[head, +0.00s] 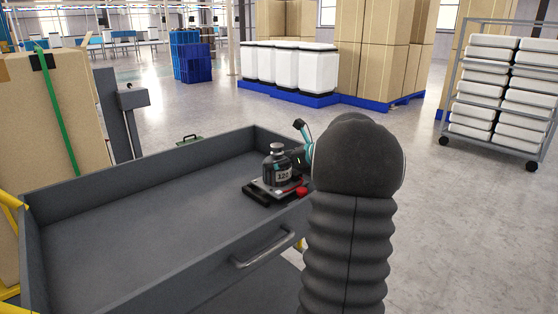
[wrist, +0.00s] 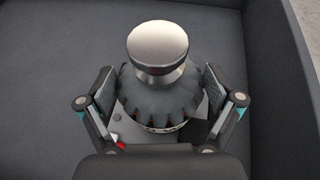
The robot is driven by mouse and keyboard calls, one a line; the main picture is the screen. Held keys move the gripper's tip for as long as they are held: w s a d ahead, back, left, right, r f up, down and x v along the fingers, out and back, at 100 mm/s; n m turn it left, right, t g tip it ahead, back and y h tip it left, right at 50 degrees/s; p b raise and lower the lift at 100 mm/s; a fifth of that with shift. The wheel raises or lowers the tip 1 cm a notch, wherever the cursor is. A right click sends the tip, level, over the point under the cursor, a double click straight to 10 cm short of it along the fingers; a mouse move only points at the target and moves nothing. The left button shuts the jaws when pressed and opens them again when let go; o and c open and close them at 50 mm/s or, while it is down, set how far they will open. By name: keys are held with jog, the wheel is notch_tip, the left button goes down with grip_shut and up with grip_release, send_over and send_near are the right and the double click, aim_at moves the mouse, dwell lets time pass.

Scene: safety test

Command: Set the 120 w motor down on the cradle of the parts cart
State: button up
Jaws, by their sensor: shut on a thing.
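The 120 w motor (head: 277,169) is a dark upright cylinder with a silver cap and a label that reads 120. It stands upright at the cradle (head: 258,194), a low dark base with a light metal plate, inside the parts cart (head: 130,215). My gripper (wrist: 160,103) is shut on the motor, one finger pad on each side of its ribbed body in the wrist view. The silver cap (wrist: 157,45) faces the wrist camera. The motor's underside is hidden, so I cannot tell if it rests fully on the plate. My arm hides the cart's right end.
A red round button (head: 301,191) sits at the cradle's right side. The cart's tray has raised walls, and its left part is bare. A handle (head: 263,247) is on the near side. A rack of white bins (head: 500,85) stands at the right.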

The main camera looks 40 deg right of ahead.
jog(key=shift+f+b, duration=0.6)
jog(key=shift+f, duration=0.5)
jog(key=shift+f, duration=0.1)
jog(key=o, duration=1.5)
